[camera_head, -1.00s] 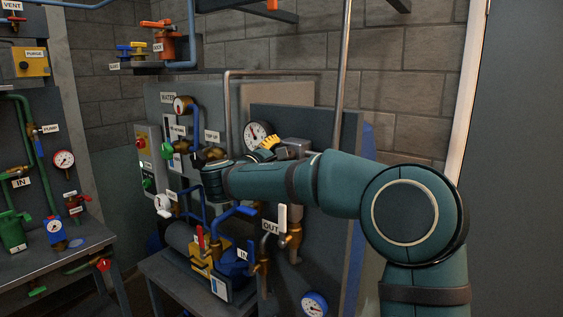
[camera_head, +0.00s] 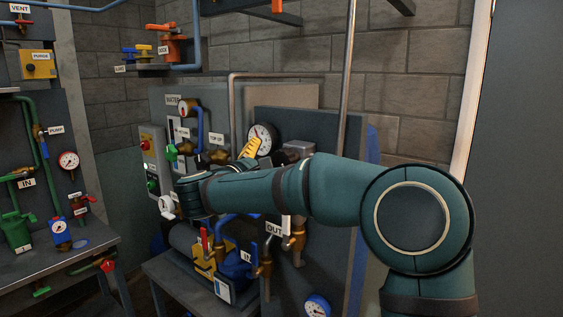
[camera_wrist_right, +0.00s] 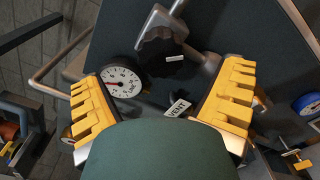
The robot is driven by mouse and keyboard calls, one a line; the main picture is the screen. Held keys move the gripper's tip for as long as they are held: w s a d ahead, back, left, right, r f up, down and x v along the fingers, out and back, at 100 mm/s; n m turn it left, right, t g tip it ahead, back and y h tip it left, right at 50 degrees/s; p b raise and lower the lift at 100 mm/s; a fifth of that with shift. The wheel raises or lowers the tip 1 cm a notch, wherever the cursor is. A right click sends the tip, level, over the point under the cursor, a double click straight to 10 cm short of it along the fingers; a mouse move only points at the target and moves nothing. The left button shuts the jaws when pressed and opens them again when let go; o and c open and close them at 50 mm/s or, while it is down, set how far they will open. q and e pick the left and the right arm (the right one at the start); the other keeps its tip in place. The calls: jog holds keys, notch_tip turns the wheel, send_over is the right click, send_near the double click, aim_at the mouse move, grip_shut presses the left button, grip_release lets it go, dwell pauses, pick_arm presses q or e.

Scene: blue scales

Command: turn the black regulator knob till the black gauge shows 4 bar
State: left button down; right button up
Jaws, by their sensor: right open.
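The black regulator knob (camera_wrist_right: 163,50) sits on a metal body in the right wrist view, ahead of my right gripper (camera_wrist_right: 165,75). The gripper is open, with its yellow fingers apart on either side below the knob and not touching it. The black-rimmed gauge (camera_wrist_right: 121,82) has a white dial and shows beside the left finger; its needle is too small to read surely. In the head view the gauge (camera_head: 262,138) is just above a yellow finger of my right gripper (camera_head: 251,148). The knob is hard to make out there. My left gripper is not in view.
A grey bent pipe (camera_head: 232,100) and a vertical pipe (camera_head: 347,70) run near the dark panel (camera_head: 325,128). Valves with blue handles and an OUT label (camera_head: 274,229) lie below my arm.

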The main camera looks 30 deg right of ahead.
jog(key=v, duration=0.6)
dwell(0.3)
